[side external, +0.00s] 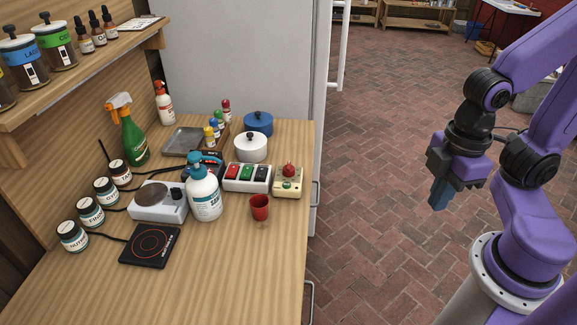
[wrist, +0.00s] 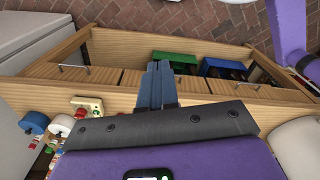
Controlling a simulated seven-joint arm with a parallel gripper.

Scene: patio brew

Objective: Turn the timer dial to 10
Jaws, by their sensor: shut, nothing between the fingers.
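A small cream box with a red knob (side external: 288,181), which looks like the timer, stands near the right edge of the wooden bench. Its markings are too small to read. It also shows at the left in the wrist view, as a pale box with a red knob (wrist: 87,107). My gripper (side external: 438,194) is in the air to the right of the bench, well apart from the box. Its fingers (wrist: 156,85) are shut together and hold nothing; in the wrist view they hang over the bench's edge.
A switch box with rocker switches (side external: 247,177) stands left of the cream box. A red cup (side external: 260,207) stands in front of it, and white (side external: 250,150) and blue (side external: 258,122) pots stand behind. A white pump bottle (side external: 204,195) is further left. The bench's front right is clear.

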